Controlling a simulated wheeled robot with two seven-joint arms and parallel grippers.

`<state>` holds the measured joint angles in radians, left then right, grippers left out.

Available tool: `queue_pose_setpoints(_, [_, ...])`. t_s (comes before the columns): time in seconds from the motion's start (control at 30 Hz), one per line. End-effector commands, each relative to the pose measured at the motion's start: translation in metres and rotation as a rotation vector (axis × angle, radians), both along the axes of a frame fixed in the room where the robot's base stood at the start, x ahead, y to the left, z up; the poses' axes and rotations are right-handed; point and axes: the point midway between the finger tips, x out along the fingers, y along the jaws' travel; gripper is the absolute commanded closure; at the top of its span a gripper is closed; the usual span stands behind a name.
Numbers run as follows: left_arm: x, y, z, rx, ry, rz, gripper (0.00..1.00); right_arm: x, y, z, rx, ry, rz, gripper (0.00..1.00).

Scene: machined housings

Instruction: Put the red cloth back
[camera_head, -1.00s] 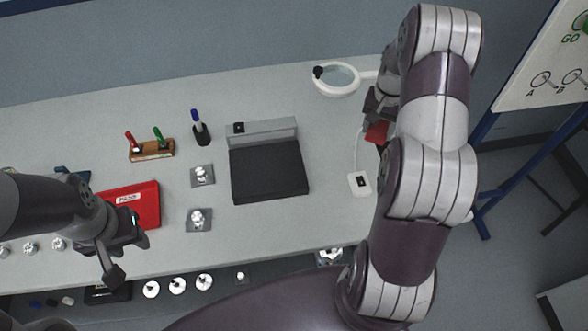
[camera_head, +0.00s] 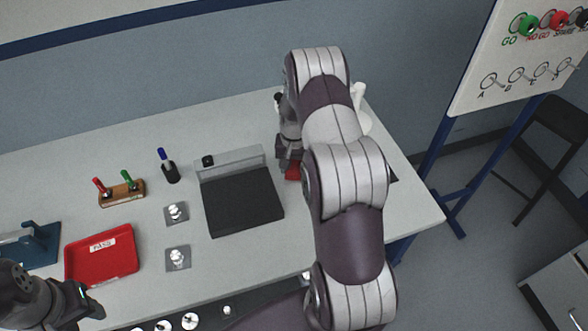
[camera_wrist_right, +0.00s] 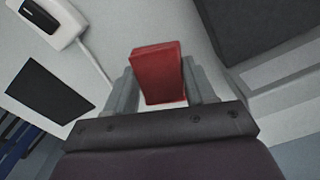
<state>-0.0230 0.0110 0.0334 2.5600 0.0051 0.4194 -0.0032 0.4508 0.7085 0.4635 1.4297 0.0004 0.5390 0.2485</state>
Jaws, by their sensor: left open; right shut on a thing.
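The red cloth (camera_wrist_right: 158,75) is a folded red block between the two fingers of my right gripper (camera_wrist_right: 162,88) in the right wrist view. The gripper is shut on it. In the head view a small part of the red cloth (camera_head: 292,172) shows at the right gripper (camera_head: 289,165), beside my right arm, which hides the rest. I cannot tell whether the cloth touches the table. My left gripper (camera_head: 84,302) is open and empty at the lower left, near the table's front edge.
A black plate block (camera_head: 243,200) stands left of the right gripper. A white device (camera_wrist_right: 48,22) with a cable and a dark rectangle (camera_wrist_right: 48,92) show in the wrist view.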

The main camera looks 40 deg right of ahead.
Motion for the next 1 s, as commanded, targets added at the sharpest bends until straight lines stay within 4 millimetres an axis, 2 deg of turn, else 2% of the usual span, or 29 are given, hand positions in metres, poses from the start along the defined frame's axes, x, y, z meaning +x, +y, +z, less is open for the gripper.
queue_pose_setpoints(0.1, [0.000, 0.000, 0.010, 0.000, 0.000, 0.000, 0.57, -0.001, 0.000, -0.020, 0.002, 0.004, 0.000, 0.74])
queue_pose_setpoints(0.2, [0.000, 0.000, 0.010, 0.000, 0.000, 0.000, 0.57, -0.001, 0.000, -0.030, 0.001, 0.001, 0.000, 0.74])
queue_pose_setpoints(0.57, [0.000, 0.000, 0.004, 0.000, 0.000, 0.000, 0.57, -0.001, 0.000, -0.036, 0.001, 0.001, 0.000, 0.74])
queue_pose_setpoints(0.6, [0.000, 0.000, 0.006, 0.000, 0.000, 0.000, 0.57, -0.001, 0.000, -0.034, 0.001, 0.001, 0.000, 0.33])
queue_pose_setpoints(0.63, [0.000, 0.000, 0.006, 0.000, 0.000, 0.000, 0.57, -0.001, 0.000, -0.034, 0.001, 0.001, 0.000, 0.23])
queue_pose_setpoints(0.67, [0.000, 0.000, 0.006, 0.000, 0.000, 0.000, 0.57, -0.001, 0.000, -0.034, 0.001, 0.001, 0.000, 0.20])
queue_pose_setpoints(0.9, [0.000, 0.000, 0.007, 0.000, 0.000, 0.000, 0.57, -0.001, 0.000, -0.034, 0.001, 0.001, 0.000, 0.20])
queue_pose_setpoints(1.0, [0.000, 0.000, 0.012, 0.000, 0.000, 0.000, 0.57, -0.001, 0.000, -0.027, 0.000, 0.000, 0.000, 0.20])
